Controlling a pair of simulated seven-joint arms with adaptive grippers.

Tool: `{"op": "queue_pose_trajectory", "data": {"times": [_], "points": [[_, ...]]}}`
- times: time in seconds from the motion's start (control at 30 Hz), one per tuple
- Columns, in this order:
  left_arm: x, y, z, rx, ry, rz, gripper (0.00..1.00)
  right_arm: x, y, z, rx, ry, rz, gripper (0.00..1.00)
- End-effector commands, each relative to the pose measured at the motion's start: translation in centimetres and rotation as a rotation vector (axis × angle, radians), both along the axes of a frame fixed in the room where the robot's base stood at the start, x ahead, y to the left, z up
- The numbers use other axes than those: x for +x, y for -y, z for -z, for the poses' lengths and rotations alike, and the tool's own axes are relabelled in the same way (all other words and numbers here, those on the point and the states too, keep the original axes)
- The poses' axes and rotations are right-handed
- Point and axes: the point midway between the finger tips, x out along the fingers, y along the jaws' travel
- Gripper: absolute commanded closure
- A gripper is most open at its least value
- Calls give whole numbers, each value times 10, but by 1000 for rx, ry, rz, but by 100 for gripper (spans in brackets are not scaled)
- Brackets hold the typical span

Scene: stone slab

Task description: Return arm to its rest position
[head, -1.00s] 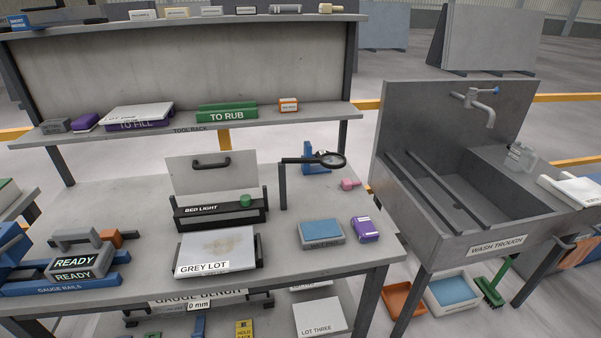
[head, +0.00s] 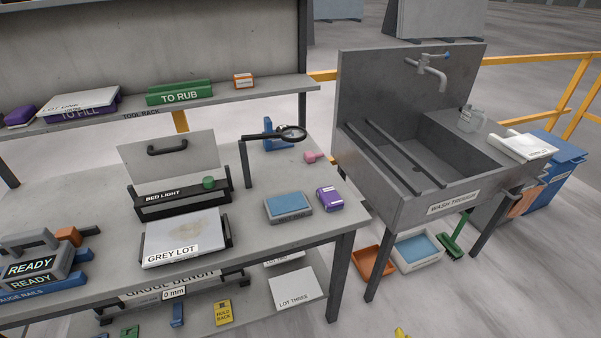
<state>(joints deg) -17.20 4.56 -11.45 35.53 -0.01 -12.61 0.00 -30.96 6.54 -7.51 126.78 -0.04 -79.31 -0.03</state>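Neither of my grippers shows clearly in the head view, and no arm link of mine can be made out over the bench. The workbench (head: 300,232) stands at left and centre. On it, a slab labelled GREY LOT (head: 190,232) with a brownish stain lies on a dark stand. Behind it is the BED LIGHT unit (head: 165,206) with a grey handled panel (head: 175,165) upright at its back. A blue-topped block (head: 289,206) and a purple box (head: 329,199) sit to the right of the slab.
The wash trough (head: 410,205) with its tap (head: 430,72) stands right of the bench. A magnifier (head: 290,134) on a post rises at the bench's back. Below the trough are an orange tray (head: 372,261) and a white tray (head: 397,259). A small yellow thing (head: 402,333) shows at the bottom edge.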

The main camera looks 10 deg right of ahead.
Motion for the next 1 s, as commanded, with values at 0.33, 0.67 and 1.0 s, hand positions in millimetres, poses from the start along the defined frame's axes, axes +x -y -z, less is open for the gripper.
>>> {"op": "queue_pose_trajectory", "data": {"times": [0.33, 0.67, 1.0], "points": [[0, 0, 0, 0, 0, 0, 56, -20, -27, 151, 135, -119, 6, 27], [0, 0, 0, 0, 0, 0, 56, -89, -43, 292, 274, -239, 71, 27], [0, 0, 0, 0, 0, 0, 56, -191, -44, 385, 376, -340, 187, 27]]}}
